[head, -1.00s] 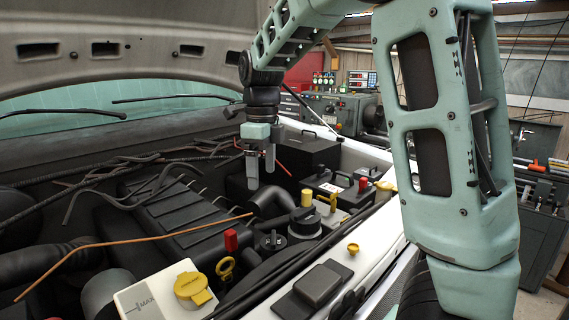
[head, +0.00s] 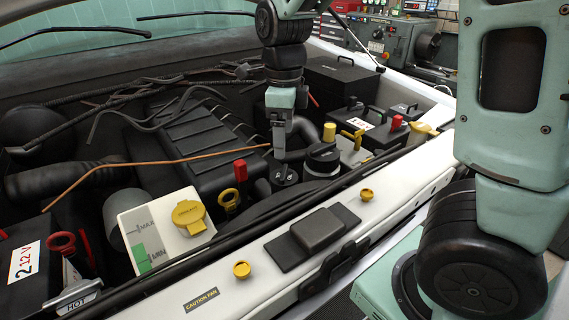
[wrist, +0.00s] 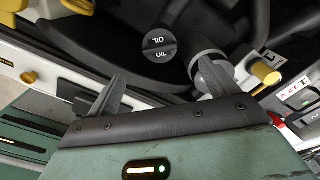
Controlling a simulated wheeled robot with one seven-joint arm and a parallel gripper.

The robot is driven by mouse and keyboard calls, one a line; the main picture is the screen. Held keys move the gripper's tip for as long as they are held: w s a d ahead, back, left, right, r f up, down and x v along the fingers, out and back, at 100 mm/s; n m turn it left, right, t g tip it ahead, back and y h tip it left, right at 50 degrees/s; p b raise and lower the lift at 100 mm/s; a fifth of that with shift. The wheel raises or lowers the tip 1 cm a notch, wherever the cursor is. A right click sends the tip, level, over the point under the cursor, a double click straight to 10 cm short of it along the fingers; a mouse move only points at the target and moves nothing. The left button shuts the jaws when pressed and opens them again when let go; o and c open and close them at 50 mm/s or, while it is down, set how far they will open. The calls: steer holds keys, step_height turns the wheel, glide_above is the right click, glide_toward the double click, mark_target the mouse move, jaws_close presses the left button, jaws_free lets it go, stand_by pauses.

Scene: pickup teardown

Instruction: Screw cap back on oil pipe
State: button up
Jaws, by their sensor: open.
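A round black cap marked OIL (wrist: 159,43) shows in the wrist view, just beyond the space between my fingertips. A small dark round cap (head: 284,174) in the head view, low in the engine bay, seems to be the same one. I cannot tell whether it is seated on a pipe. My gripper (head: 279,146) points down above and slightly behind it in the head view. In the wrist view my gripper (wrist: 166,80) is open with nothing between its fingers. A larger black-topped cylinder (head: 322,158) stands right of the cap.
A white reservoir with a yellow cap (head: 189,215) stands at the left front. A red handle (head: 240,170) and yellow ring (head: 229,199) are close to the cap's left. Black battery boxes (head: 342,85) stand behind right. The white fender rail (head: 240,290) crosses the front.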

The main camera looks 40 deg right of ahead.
mark_target(284, 171)
step_height(284, 171, down, 10)
steer(key=shift+p, duration=0.45)
steer(key=c, duration=1.2)
steer(key=shift+r+m+p, duration=0.3)
steer(key=shift+m+p, duration=0.4)
steer(key=shift+p, duration=0.25)
steer(key=shift+c, duration=0.2)
steer(key=shift+m+p, duration=0.5)
steer(key=shift+f, duration=0.3)
steer(key=shift+r+m+p, duration=0.25)
steer(key=shift+m+p, duration=1.3)
steer(key=shift+m, duration=0.05)
steer(key=shift+f+m, duration=0.25)
steer(key=shift+m, duration=0.05)
